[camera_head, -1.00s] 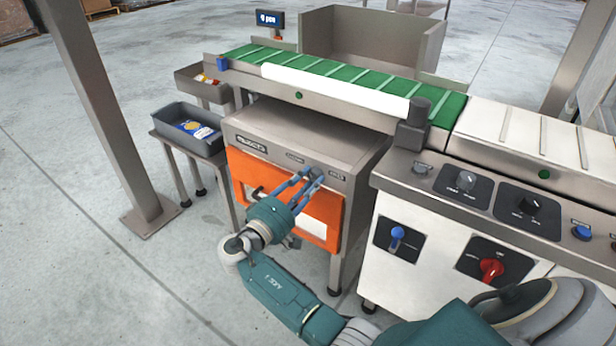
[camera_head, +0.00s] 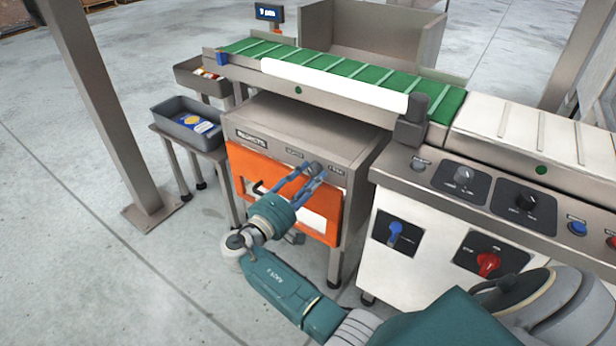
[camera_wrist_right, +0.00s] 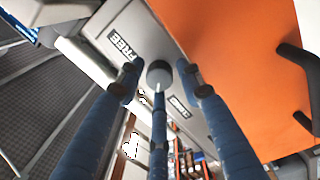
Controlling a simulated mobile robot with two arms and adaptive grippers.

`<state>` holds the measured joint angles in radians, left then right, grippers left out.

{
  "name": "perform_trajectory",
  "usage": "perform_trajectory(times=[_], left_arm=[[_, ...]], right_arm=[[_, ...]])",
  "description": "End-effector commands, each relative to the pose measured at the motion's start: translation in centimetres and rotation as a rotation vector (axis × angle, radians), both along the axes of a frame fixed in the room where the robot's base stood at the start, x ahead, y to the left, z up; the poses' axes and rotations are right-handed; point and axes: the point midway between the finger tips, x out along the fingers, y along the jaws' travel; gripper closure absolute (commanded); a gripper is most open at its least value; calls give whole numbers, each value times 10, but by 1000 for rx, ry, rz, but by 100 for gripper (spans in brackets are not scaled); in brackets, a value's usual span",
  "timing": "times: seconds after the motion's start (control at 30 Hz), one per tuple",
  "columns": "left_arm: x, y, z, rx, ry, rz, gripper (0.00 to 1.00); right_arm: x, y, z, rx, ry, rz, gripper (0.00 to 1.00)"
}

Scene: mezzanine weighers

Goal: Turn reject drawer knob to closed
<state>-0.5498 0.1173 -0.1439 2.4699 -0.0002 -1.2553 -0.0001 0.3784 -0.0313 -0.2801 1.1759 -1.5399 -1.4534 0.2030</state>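The reject drawer knob (camera_head: 314,168) is a small grey round knob on the grey front strip of the cabinet, above the orange drawer front (camera_head: 268,184). In the right wrist view the knob (camera_wrist_right: 159,73) shows end-on between two printed labels, one reading FREE; the other is too blurred to read surely. My right gripper (camera_head: 308,180) reaches up to the knob. Its three blue fingers (camera_wrist_right: 160,88) stand around the knob, with gaps visible on both sides, so it looks open. Which way the knob points cannot be told. My left gripper is not in view.
A green conveyor belt (camera_head: 348,73) runs above the cabinet. A control panel with several knobs (camera_head: 463,176) stands at right. A grey bin (camera_head: 162,114) on a stand is at left, beside a post (camera_head: 98,110). A black drawer handle (camera_wrist_right: 297,62) sticks out near the fingers.

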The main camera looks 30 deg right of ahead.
Motion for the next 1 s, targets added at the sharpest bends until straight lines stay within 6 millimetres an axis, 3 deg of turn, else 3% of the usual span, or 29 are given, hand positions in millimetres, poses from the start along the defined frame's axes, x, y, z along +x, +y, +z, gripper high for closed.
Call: perform_trajectory(times=[0.33, 0.7, 1.0], left_arm=[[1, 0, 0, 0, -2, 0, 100], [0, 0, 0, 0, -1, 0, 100], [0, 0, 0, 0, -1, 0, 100]], right_arm=[[0, 4, 2, -1, -5, 4, 64], [-22, 56, -2, 2, -2, 3, 64], [-28, 70, -2, 0, -3, 1, 64]])
